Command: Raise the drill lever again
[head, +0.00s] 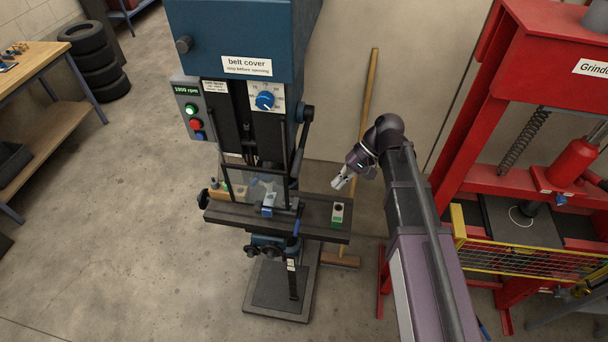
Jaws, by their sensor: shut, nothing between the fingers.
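The drill press (235,40) stands in the middle of the head view, with a blue head labelled "belt cover". The drill lever (303,132) is on the right side of its head, a dark arm with a round black hub or knob near its upper end. Which way the lever is turned is hard to tell at this size. My gripper (338,184) is shut and empty, to the right of the lever and lower in the picture, apart from it. It appears above the right end of the drill table (320,233). The drill bit is hard to make out behind the clear guard.
A small blue vise (268,203) and a white and green block (338,213) are on the drill table. A broom (369,90) leans behind my gripper. A red press (470,120) stands at right.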

